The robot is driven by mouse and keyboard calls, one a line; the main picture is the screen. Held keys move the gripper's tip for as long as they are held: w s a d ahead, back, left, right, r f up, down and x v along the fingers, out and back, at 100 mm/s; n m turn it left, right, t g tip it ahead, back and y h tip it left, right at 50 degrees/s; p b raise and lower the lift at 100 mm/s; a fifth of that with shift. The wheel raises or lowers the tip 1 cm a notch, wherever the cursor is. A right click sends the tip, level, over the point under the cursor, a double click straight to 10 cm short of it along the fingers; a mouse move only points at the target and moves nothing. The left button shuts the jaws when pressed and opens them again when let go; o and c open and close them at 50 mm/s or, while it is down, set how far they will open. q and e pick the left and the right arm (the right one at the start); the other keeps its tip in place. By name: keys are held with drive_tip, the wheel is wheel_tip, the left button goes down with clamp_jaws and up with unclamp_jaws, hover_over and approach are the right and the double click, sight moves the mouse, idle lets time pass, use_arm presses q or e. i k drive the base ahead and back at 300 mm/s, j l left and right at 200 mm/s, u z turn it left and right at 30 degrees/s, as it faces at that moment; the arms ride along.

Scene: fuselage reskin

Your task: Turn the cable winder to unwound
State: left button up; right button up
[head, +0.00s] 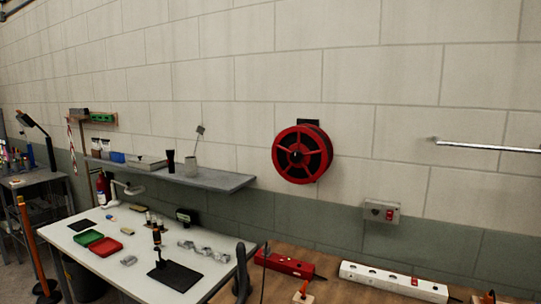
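The cable winder (302,155) is a round red reel with spokes and a dark core. It hangs on the block wall from a dark bracket, right of the shelf. Its front faces the room and nothing blocks it. No cable end is clearly visible, and I cannot tell how much cable is on it. Neither of my grippers shows in the head view, and nothing touches the winder.
Below the winder is a wooden bench (335,294) with a red power strip (287,264) and a white power strip (393,281). A grey shelf (206,179) juts out at left above a white table (130,262). A switch box (381,212) and metal rail (487,146) are at right.

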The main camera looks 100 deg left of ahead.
sight(296, 157)
drive_tip(key=u, duration=3.35)
drive_tip(key=i+j, duration=0.1)
drive_tip(key=j, duration=0.2)
drive_tip(key=i+j+u, duration=0.1)
drive_tip(key=j, duration=0.15)
